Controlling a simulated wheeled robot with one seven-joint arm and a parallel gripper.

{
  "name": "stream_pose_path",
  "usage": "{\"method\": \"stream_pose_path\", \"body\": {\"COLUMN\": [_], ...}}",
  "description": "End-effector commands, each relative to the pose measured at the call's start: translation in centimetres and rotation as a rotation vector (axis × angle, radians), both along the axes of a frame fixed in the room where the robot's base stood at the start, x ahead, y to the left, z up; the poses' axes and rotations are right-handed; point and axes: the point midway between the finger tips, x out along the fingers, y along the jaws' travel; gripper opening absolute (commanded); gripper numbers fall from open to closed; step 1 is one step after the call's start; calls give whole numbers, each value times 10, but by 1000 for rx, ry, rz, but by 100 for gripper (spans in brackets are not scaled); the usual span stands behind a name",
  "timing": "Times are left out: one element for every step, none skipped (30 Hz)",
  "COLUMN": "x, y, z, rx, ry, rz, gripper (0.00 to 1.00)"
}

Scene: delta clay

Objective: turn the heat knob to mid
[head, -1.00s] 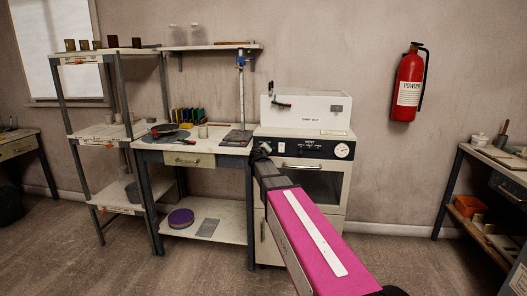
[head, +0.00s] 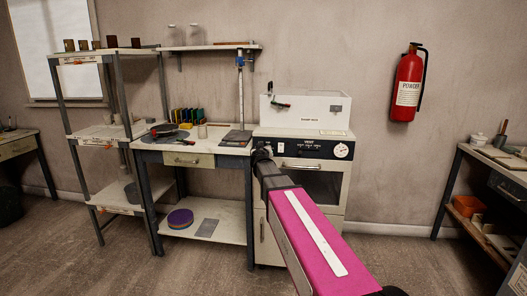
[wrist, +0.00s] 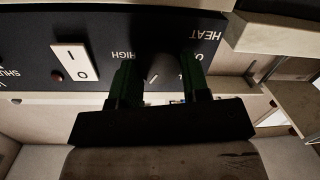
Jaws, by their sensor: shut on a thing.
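The heat knob (wrist: 163,66) is dark and sits on a black panel (wrist: 225,12) below the word HEAT, which appears upside down in the wrist view. The word HIGH shows beside it, and other lettering is partly hidden by a finger. A pale mark shows on the knob. My gripper (wrist: 159,82) is shut on the knob, one finger on each side. In the head view my gripper (head: 262,153) is at the left end of the front panel of the white oven (head: 325,216), and my arm hides the knob.
A white rocker switch (wrist: 75,62) and a small red light (wrist: 57,75) lie left of the knob in the wrist view. The oven has a round dial (head: 342,150) and a door handle (head: 300,168). A workbench (head: 160,147) stands to the left. Floor is clear to the right.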

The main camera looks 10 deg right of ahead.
Motion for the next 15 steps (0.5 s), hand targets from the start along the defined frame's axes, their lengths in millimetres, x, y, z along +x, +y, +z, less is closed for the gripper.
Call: {"method": "stream_pose_path", "body": {"x": [-1,-1,-1,-1,-1,-1,-1,-1,-1,-1,-1,-1,-1,-1,-1], "y": [0,0,0,0,0,0,0,0,0,0,0,0,0,0,0], "z": [-1,-1,-1,-1,-1,-1,-1,-1,-1,-1,-1,-1,-1,-1,-1], "rx": [3,3,3,3,3,3,3,3,2,2,2,2,2,2,2], "ry": [1,1,1,1,1,1,1,1,1,1,1,1,0,0,0], "rz": [-2,-2,-2,-2,-2,-2,-2,-2,-2,-2,-2,-1,0,0,0], "gripper": [19,19,19,19,19,19,19,19,19,19,49,62,68,68,68]}}
